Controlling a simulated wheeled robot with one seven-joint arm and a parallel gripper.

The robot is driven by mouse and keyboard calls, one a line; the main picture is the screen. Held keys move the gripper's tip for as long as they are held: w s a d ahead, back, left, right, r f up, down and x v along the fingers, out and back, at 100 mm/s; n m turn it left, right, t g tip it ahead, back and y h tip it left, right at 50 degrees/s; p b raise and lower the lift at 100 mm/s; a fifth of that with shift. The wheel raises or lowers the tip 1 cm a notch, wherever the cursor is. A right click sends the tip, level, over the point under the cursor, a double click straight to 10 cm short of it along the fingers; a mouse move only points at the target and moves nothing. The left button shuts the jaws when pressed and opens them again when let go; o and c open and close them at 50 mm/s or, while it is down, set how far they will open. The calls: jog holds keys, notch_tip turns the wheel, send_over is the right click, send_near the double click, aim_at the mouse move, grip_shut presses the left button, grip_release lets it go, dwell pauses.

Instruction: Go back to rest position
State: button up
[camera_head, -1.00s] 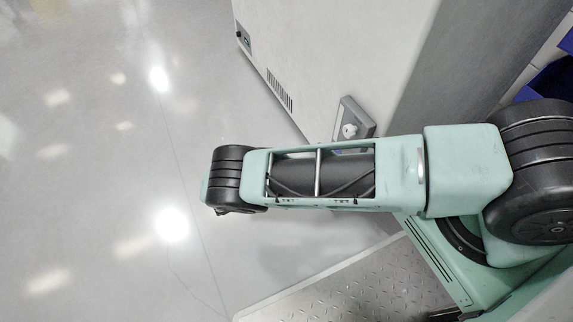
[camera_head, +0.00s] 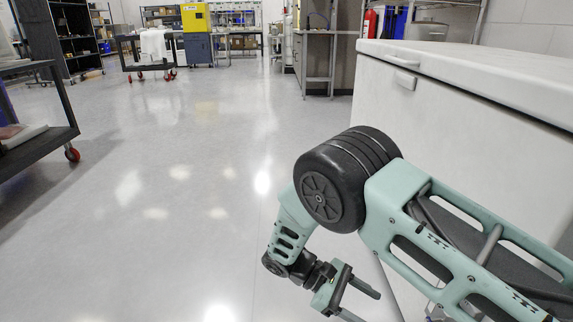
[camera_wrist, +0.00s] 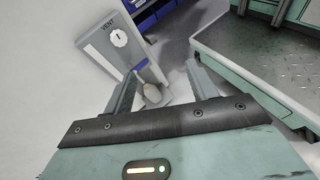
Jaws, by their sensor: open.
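My gripper (camera_head: 362,305) is at the bottom of the head view, below my bent arm and in front of the white chest-like unit (camera_head: 455,125). Its two fingers are apart and hold nothing. A grey panel (camera_wrist: 103,58) marked VENT, with a white round dial (camera_wrist: 119,38), lies just past the left finger. The rounded grey part (camera_wrist: 152,93) sits by the panel's lower end. I cannot tell whether a finger touches it.
A dark shelf cart (camera_head: 45,135) stands at the left. A yellow cabinet (camera_head: 196,17) and workbenches are far back. The floor (camera_head: 150,210) left of my arm is clear. Blue bins (camera_wrist: 150,17) show at the top of the wrist view.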

jog(key=s+a+r+m+t+y, duration=0.1)
jog(key=s+a+r+y, duration=0.1)
jog(key=s+r+y, duration=0.35)
jog(key=s+a+r+m+t+y, duration=0.1)
jog(key=s+a+r+y, duration=0.15)
jog(key=r, duration=0.55)
jog(key=s+d+r+m+t+y, duration=0.1)
jog(key=s+d+r+t+y, duration=0.1)
jog(key=s+r+t+y, duration=0.45)
notch_tip(320, 180, up, 39)
jog(key=s+g+h+p, duration=0.1)
jog(key=s+g+p, duration=0.1)
jog(key=p, duration=3.5)
jog(key=shift+s+m, duration=0.3)
jog(key=shift+s, duration=0.15)
